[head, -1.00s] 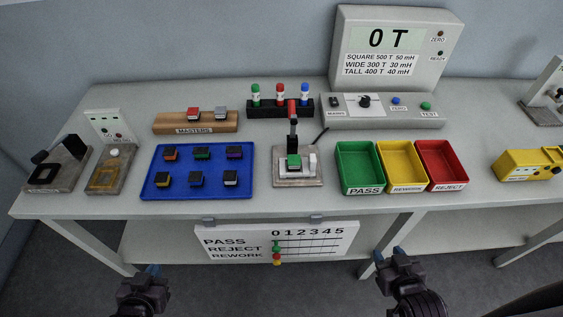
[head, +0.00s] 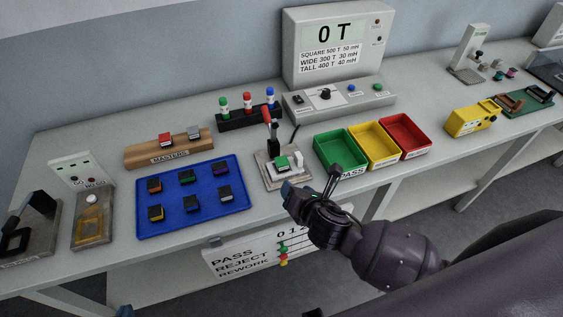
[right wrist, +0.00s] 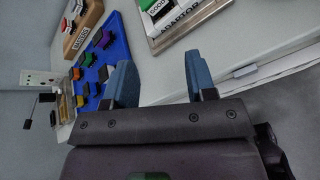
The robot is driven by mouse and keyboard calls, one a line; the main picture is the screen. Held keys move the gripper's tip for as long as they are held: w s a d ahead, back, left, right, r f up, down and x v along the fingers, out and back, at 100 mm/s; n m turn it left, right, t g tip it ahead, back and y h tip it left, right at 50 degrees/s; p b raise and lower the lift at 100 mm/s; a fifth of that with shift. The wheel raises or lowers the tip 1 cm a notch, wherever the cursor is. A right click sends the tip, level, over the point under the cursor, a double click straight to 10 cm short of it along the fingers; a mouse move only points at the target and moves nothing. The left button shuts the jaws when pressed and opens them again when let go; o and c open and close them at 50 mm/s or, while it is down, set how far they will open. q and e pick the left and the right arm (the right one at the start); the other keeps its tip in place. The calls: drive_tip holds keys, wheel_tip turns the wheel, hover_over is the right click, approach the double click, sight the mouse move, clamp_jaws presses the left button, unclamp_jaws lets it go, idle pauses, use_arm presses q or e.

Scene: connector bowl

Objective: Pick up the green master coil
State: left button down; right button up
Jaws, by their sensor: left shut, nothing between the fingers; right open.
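The green master coil (head: 281,162) sits on the adaptor fixture (head: 272,183) at the middle of the bench. In the right wrist view, a white part marked GOOD (right wrist: 158,8) is at the top edge, with a green top (right wrist: 146,3) partly cut off; the adaptor plate (right wrist: 184,36) is under it. My right gripper (head: 310,182) is open and empty, just in front of the adaptor, apart from the coil; its blue fingers (right wrist: 161,72) are spread in the right wrist view. Of my left gripper (head: 125,311), only a blue tip shows at the bottom edge.
A masters rack (head: 169,151) holds a red and a grey coil. A blue tray (head: 170,220) with several coils lies left of the adaptor. Green (head: 318,150), yellow and red bins stand to the right.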

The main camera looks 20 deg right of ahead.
sight(282, 161)
drive_tip(key=w+n, duration=0.3)
drive_tip(key=w+n+t, duration=0.1)
drive_tip(key=w+n, duration=0.2)
drive_tip(key=w, duration=0.1)
drive_tip(key=shift+w+r+h, duration=0.1)
drive_tip(key=shift+r+h, duration=0.1)
drive_tip(key=shift+h, duration=0.1)
drive_tip(key=shift+f+x, duration=0.15)
drive_tip(key=shift+x, duration=1.15)
drive_tip(key=shift+f+x, duration=0.15)
drive_tip(key=shift+x, duration=1.15)
drive_tip(key=shift+d, duration=0.1)
drive_tip(key=shift+c, duration=0.5)
drive_tip(key=c, duration=0.6)
